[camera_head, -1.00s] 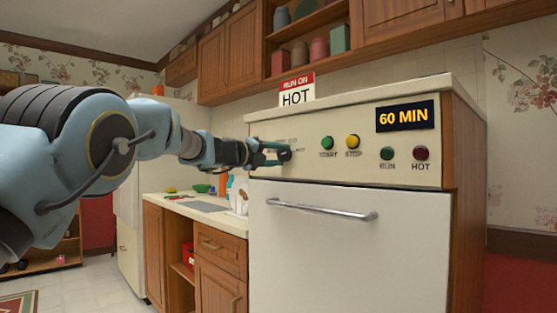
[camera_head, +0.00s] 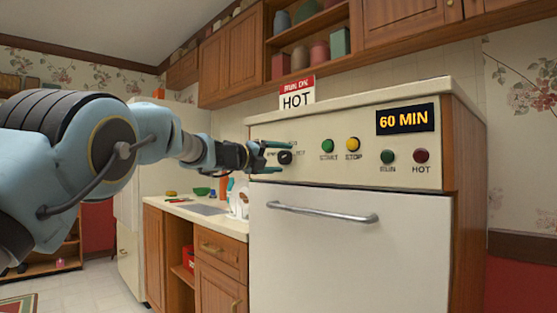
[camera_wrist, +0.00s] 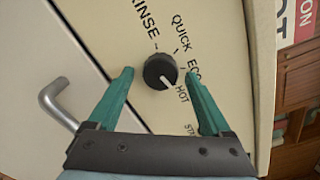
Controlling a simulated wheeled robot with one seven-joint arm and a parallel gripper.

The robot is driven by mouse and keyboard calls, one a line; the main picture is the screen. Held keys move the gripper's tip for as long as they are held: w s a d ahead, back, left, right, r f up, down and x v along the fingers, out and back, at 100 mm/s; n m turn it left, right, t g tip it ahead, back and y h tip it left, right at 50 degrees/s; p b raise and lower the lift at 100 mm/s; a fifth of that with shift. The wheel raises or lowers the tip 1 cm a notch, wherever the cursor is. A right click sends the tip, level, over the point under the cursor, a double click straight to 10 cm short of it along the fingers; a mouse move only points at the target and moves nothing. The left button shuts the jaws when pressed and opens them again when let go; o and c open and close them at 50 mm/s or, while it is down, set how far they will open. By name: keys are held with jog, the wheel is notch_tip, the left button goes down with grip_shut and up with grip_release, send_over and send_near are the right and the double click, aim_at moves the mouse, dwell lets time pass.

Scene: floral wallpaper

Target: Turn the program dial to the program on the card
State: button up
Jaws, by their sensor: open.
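The black program dial (camera_head: 285,157) sits at the left of the cream appliance panel. In the wrist view the dial (camera_wrist: 160,71) has a white pointer mark aimed down and right, toward the word HOT (camera_wrist: 182,94); RINSE, QUICK and ECO are printed around it. The card (camera_head: 297,95) on top of the appliance reads RUN ON HOT. My gripper (camera_head: 286,157) is open, with its teal fingers spread apart on either side of the dial. In the wrist view clear gaps show between the gripper (camera_wrist: 159,72) fingertips and the dial.
A green START button (camera_head: 327,146), a yellow STOP button (camera_head: 352,144), a RUN lamp (camera_head: 388,156) and a HOT lamp (camera_head: 421,155) are right of the dial. The display (camera_head: 405,118) reads 60 MIN. A door handle (camera_head: 322,213) juts out below.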

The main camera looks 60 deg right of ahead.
jog(key=shift+a, duration=0.1)
jog(key=b+v, duration=0.3)
jog(key=v, duration=0.7)
jog(key=shift+a, duration=0.3)
jog(key=shift+w, duration=0.1)
